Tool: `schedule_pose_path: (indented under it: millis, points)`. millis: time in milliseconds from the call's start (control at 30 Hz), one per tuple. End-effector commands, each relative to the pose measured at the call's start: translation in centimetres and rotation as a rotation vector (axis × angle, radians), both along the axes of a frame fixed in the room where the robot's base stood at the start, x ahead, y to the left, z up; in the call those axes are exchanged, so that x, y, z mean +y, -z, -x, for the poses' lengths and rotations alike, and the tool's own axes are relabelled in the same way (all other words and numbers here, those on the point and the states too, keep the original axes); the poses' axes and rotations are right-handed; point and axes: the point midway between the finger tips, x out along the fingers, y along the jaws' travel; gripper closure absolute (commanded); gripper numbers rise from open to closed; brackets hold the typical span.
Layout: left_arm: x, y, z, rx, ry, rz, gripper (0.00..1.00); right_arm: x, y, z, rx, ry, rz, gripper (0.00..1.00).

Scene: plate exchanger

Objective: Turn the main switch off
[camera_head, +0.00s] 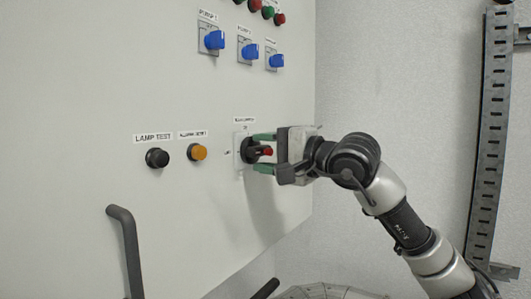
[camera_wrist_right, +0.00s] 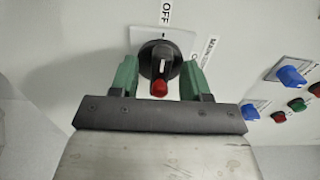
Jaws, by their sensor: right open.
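The main switch is a black rotary knob (camera_head: 249,150) with a red end on a pale square plate, low on the right part of the panel. In the right wrist view the knob (camera_wrist_right: 161,60) sits below the OFF label (camera_wrist_right: 166,12), with its red end toward my gripper. I cannot tell its setting for sure. My right gripper (camera_head: 264,152) is open at the switch. Its green fingers stand on either side of the knob in the wrist view (camera_wrist_right: 159,73), with small gaps visible. My left gripper is out of view.
A black lamp test button (camera_head: 157,158) and an orange button (camera_head: 197,152) are left of the switch. Blue rotary switches (camera_head: 249,52) and coloured lamps (camera_head: 267,12) are above. A dark handle (camera_head: 126,245) sticks out at lower left. A metal rail (camera_head: 490,140) stands at right.

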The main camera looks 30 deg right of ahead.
Motion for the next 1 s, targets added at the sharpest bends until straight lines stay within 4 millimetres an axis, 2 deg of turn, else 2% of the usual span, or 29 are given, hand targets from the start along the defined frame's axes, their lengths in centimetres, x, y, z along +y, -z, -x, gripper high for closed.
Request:
schedule_pose_path:
  millis: [167, 500, 700, 1000]
  points:
    - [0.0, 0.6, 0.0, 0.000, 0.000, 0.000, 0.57, -0.4, 0.2, 0.8, 0.000, 0.001, 0.000, 0.53]
    - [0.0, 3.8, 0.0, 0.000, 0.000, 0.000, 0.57, -2.9, 0.5, 6.7, -0.001, 0.005, 0.001, 0.53]
    - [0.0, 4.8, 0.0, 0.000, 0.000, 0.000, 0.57, -3.9, 0.3, 9.3, 0.001, 0.002, 0.000, 0.53]
    - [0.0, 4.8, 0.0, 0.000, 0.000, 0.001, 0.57, -4.1, 0.0, 10.0, 0.000, -0.001, 0.000, 0.53]
